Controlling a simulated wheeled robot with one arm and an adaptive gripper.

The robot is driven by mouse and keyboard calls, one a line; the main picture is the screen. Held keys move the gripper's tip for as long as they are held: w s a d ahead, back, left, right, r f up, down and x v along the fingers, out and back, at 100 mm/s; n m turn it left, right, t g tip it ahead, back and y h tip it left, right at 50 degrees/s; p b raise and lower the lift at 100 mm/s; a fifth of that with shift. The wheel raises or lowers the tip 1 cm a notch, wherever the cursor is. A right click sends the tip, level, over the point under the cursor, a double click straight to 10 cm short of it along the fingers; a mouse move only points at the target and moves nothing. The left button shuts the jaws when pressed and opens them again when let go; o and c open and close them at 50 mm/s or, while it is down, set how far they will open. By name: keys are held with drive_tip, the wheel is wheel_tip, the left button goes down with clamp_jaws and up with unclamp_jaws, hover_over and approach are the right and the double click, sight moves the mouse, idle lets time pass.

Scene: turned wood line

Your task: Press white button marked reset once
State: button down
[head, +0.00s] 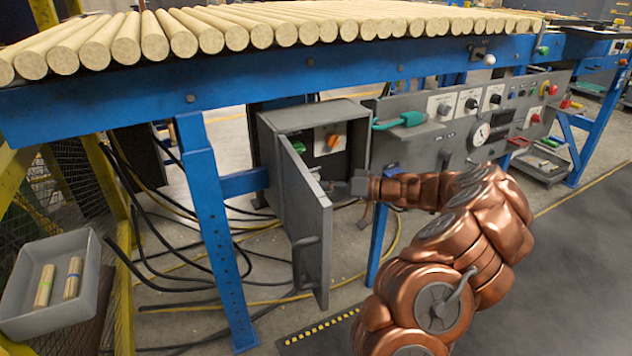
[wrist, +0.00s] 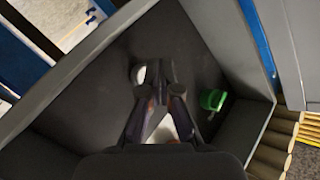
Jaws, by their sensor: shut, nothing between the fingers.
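A grey cabinet (head: 315,112) under the roller line stands with its door (head: 305,225) swung open. In the wrist view, a small white rounded thing (wrist: 140,74) shows inside, just left of my fingertips. It may be the white button, but I can read no marking on it, and I cannot make it out in the head view. My gripper (head: 333,187) is at the cabinet opening by the door's free edge. In the wrist view my gripper (wrist: 156,70) is shut and empty, pointing into the cabinet. I cannot tell whether it touches anything.
Inside the cabinet are a green part (wrist: 212,100) and an orange knob (head: 333,141) on a white plate, mostly hidden by my fingers in the wrist view. A control panel (head: 470,125) is to the right. A grey bin (head: 50,262) stands at left. Cables lie behind.

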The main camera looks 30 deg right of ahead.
drive_tip(key=s+b, duration=0.2)
drive_tip(key=s, duration=0.3)
drive_tip(key=shift+a, duration=0.2)
idle(0.3)
idle(0.8)
